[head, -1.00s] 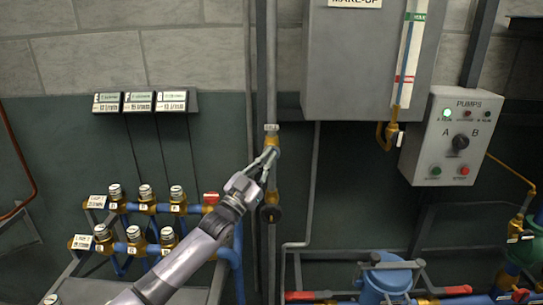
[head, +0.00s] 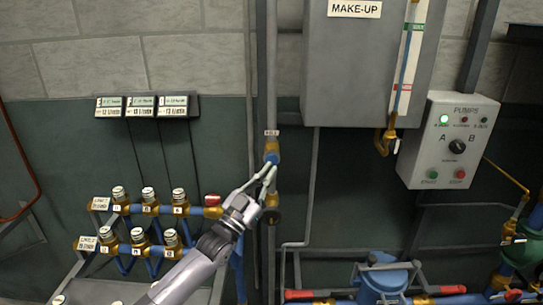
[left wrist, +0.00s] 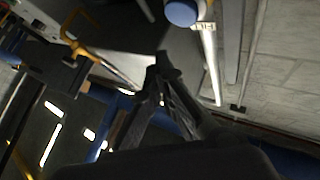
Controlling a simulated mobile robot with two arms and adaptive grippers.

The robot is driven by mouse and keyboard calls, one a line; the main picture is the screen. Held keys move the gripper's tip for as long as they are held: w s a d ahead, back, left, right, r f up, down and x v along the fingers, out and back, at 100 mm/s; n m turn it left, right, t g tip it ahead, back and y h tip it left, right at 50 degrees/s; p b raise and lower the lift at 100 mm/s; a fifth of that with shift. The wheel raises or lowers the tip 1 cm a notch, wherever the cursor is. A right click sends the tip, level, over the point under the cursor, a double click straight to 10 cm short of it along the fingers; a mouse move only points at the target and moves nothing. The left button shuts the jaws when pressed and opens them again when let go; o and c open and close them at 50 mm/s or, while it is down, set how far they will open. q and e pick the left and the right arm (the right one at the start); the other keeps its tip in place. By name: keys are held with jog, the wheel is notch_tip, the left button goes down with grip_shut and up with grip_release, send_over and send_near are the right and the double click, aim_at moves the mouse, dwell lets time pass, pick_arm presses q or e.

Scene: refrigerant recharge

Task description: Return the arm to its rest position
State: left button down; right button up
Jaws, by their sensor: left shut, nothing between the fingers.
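My left arm comes in from the bottom of the head view. Its gripper (head: 269,167) is shut and empty, with its fingertips just below a blue-faced brass fitting (head: 271,157) on the vertical grey pipe. A small label (head: 271,133) sits above that fitting. I cannot tell whether the tips touch it. In the left wrist view the dark fingers (left wrist: 161,60) come together at their tips, and a round blue face (left wrist: 181,14) shows beyond them at the top, apart from them. My right gripper is not in view.
A grey MAKE-UP tank (head: 350,70) and a PUMPS panel (head: 448,140) are on the right. Brass-and-blue valve manifolds (head: 150,207) stand left of my arm. Below right is a blue strainer-like vessel (head: 386,280) with red-handled valves. Bare dark wall lies between.

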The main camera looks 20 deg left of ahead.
pick_arm(q)
jog(key=shift+s+d+p, duration=0.25)
jog(key=shift+s+p, duration=0.1)
jog(key=shift+s, duration=0.5)
